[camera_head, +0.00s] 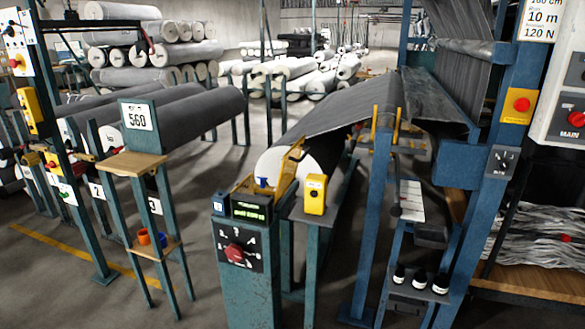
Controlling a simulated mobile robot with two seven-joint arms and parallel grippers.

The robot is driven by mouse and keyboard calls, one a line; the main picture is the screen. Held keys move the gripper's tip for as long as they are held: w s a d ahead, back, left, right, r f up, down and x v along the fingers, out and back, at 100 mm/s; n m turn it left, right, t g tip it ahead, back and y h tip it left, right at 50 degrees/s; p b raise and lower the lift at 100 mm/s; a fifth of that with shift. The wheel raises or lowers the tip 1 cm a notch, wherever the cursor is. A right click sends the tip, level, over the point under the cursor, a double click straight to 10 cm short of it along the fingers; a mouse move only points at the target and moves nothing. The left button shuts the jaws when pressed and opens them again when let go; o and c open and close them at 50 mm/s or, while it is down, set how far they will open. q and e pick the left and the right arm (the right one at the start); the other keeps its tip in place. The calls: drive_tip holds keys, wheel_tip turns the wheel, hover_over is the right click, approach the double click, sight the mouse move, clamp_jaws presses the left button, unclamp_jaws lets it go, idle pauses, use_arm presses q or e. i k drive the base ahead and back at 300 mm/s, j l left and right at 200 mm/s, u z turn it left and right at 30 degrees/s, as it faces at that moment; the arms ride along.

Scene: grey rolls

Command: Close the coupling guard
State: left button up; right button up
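A yellow hinged part (288,170), which looks like the coupling guard, stands at the near end of the large grey roll (303,160), behind the control post. It appears tilted up, with a small blue piece (262,183) in front of it. Its lower part is partly hidden by the display box, and I cannot tell exactly how far open it is. Neither of my grippers shows in the view.
A blue control post (247,285) with a red knob (233,252) and a green display stands in front. A yellow box (315,195) sits right of it. A wooden stand (137,164) is at left. Blue uprights (373,220) block the right. Grey floor shows between stand and post.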

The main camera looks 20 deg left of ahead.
sight(297, 161)
drive_tip(key=u, duration=0.6)
drive_tip(key=i+l+u, duration=0.1)
drive_tip(key=u, duration=0.3)
drive_tip(key=i+l+u, duration=0.1)
drive_tip(key=u, duration=0.25)
drive_tip(key=i+l+u, duration=0.1)
drive_tip(key=l+u, duration=0.15)
drive_tip(key=u, duration=0.15)
drive_tip(key=i+l+u, duration=0.2)
drive_tip(key=l, duration=0.2)
drive_tip(key=l+u, duration=0.25)
drive_tip(key=l, duration=0.2)
